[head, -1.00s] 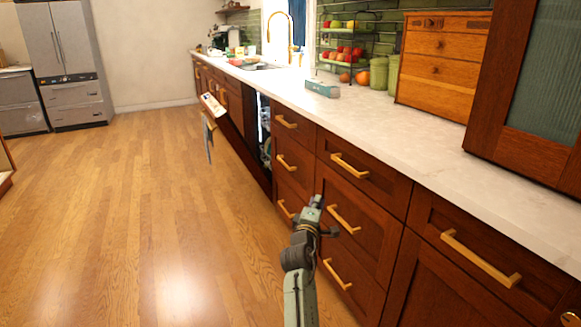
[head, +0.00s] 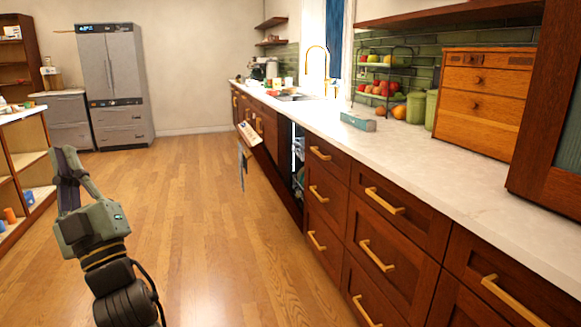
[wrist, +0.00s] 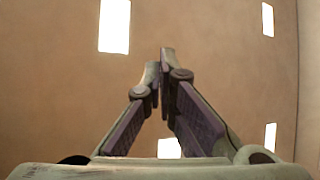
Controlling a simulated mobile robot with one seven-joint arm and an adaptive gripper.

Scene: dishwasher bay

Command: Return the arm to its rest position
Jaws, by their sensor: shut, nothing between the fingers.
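My arm stands at the left of the head view, clear of the cabinets and over the open floor. It rises from the bottom edge, with the end of the arm at the top. My gripper (wrist: 159,68) shows in the wrist view with its two fingers closed together and nothing between them. The fingers point at a plain brownish surface with bright white rectangles, which looks like a ceiling with lights. Nothing touches the gripper.
Wooden drawers (head: 365,220) under a pale countertop (head: 390,145) run along the right. The dishwasher (head: 297,165) is open, its door (head: 249,136) jutting into the aisle. Shelves (head: 35,175) stand at the left, behind my arm. A grey fridge (head: 113,75) stands far back. The middle floor is clear.

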